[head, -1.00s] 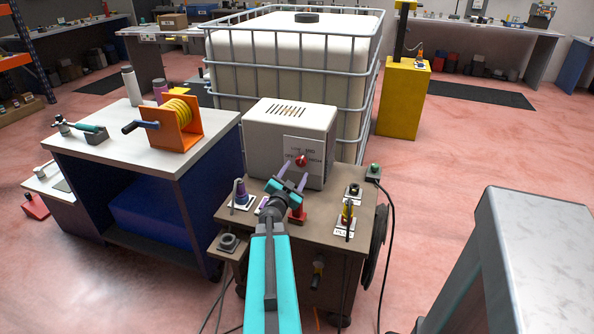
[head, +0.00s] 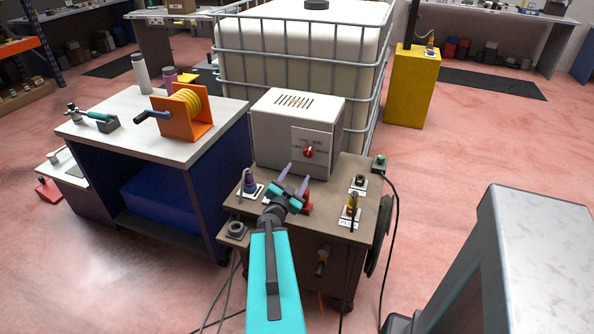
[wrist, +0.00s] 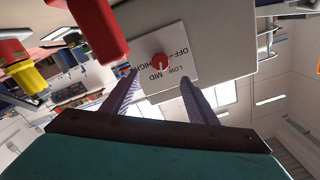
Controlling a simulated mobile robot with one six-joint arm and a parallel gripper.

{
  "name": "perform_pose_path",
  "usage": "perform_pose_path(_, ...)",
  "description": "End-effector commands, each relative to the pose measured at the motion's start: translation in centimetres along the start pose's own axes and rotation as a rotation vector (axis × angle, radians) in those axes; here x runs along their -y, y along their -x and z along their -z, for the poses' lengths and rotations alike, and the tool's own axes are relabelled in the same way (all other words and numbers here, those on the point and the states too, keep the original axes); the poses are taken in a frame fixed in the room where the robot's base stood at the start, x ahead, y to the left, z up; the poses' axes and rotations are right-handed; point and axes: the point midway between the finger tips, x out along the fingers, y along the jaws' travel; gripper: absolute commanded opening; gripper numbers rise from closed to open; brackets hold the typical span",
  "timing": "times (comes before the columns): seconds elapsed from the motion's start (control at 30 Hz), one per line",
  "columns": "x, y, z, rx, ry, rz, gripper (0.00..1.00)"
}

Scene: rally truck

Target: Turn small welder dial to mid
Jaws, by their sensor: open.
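The small welder is a pale box (head: 270,140) on a brown cart. Its front panel (head: 323,140) carries a red dial (head: 309,152). The wrist view shows the red dial (wrist: 161,62) on the white panel with labels OFF, LOW, MID and HIGH, seen upside down. Which label the dial points at is too small to tell surely. My gripper (head: 304,172) is open and empty, just in front of and slightly below the dial. In the wrist view, its two purple fingers (wrist: 160,75) straddle the line toward the dial and appear apart from it.
A red block-like part (wrist: 95,30) is close beside the fingers in the wrist view. On the cart top (head: 335,185) are a purple-topped fitting (head: 250,183) and a yellow fitting (head: 352,203). A black cable hangs at the right.

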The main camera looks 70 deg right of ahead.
Motion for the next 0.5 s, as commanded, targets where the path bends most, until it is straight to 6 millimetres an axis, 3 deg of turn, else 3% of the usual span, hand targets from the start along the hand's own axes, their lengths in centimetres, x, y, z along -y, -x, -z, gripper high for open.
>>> perform_pose_path(0.5, 0.1, 1.3, 0.1, 0.000, 0.000, 0.003, 0.53)
